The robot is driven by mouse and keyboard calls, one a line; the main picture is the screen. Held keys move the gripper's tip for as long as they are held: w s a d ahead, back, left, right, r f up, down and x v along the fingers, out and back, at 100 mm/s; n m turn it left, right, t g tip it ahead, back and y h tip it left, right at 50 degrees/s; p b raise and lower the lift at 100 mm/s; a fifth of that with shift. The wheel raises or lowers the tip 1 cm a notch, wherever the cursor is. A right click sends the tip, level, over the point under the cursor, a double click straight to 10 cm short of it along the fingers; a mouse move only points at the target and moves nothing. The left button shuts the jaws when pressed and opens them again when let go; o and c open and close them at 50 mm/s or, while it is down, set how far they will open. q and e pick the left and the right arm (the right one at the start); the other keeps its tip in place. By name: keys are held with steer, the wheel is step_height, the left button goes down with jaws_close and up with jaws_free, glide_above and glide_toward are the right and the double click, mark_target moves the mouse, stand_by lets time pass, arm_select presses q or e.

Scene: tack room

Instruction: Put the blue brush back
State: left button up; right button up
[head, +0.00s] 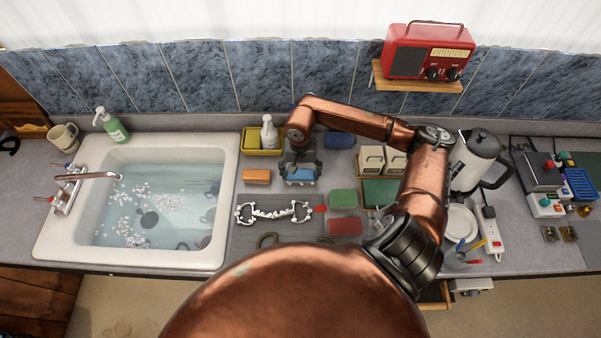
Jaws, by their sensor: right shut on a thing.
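My right gripper (301,169) points down over the counter, right of the sink, and is shut on a light blue brush (300,177). The brush is partly hidden by the fingers. I cannot tell whether it touches the surface below. An orange block-shaped brush (257,176) lies to its left. A green one (344,198) and a red one (345,226) lie to its lower right. A dark blue block (339,141) lies behind it to the right. My left gripper is not in view.
A white sink (226,201) with water stands left. A metal bit (273,212) lies in front. Cream boxes (384,159) and a kettle (473,160) stand right. A red radio (428,52) sits on a wall shelf.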

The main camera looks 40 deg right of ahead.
mark_target(300, 174)
steer(key=shift+f, duration=0.15)
steer(key=o, duration=1.3)
steer(key=shift+r, duration=0.25)
steer(key=shift+r+b, duration=1.1)
steer(key=shift+r, duration=4.85)
